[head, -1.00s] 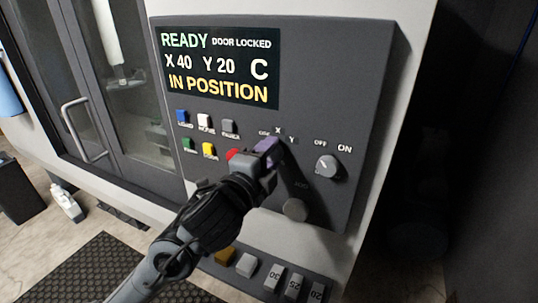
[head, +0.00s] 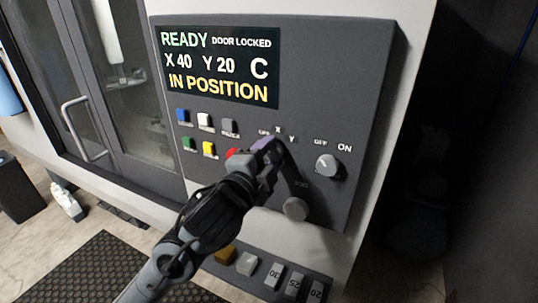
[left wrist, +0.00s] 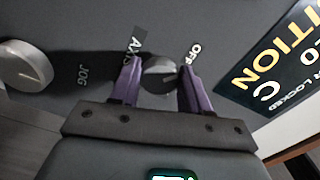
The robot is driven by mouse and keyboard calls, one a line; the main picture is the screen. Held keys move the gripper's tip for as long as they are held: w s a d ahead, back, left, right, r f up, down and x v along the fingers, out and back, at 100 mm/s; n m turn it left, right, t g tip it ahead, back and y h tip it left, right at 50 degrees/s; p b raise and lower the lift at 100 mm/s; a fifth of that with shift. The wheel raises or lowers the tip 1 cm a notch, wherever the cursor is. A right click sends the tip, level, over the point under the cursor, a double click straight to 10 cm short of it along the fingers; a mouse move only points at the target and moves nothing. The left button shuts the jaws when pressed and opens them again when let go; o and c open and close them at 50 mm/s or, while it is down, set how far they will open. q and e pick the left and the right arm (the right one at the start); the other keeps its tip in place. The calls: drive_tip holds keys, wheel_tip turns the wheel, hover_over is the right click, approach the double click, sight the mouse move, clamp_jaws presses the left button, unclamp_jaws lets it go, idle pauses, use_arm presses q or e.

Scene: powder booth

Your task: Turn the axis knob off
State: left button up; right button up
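The axis knob (left wrist: 160,76) is a small grey knob on the dark control panel. It shows in the left wrist view near its AXIS and OFF labels. In the head view my gripper hides it, below the OFF, X and Y labels. My left gripper (head: 268,146) is at the knob. In the left wrist view its two purple fingers (left wrist: 160,80) stand apart, one on each side of the knob, with narrow gaps visible. Which mark the knob points to cannot be told. My right gripper is not in view.
An OFF/ON knob (head: 327,167) sits right of the gripper, and the jog knob (head: 295,208) below. Coloured buttons (head: 209,149) lie to the left. The screen (head: 219,68) above reads READY, DOOR LOCKED, IN POSITION. Keys (head: 247,264) line the lower ledge.

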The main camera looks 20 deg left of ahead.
use_arm(q)
drive_tip(key=o, duration=0.4)
drive_tip(key=shift+c, duration=0.2)
drive_tip(key=s, duration=1)
drive_tip(key=shift+s+a, duration=0.35)
drive_tip(key=shift+s, duration=0.05)
drive_tip(key=shift+f, duration=0.1)
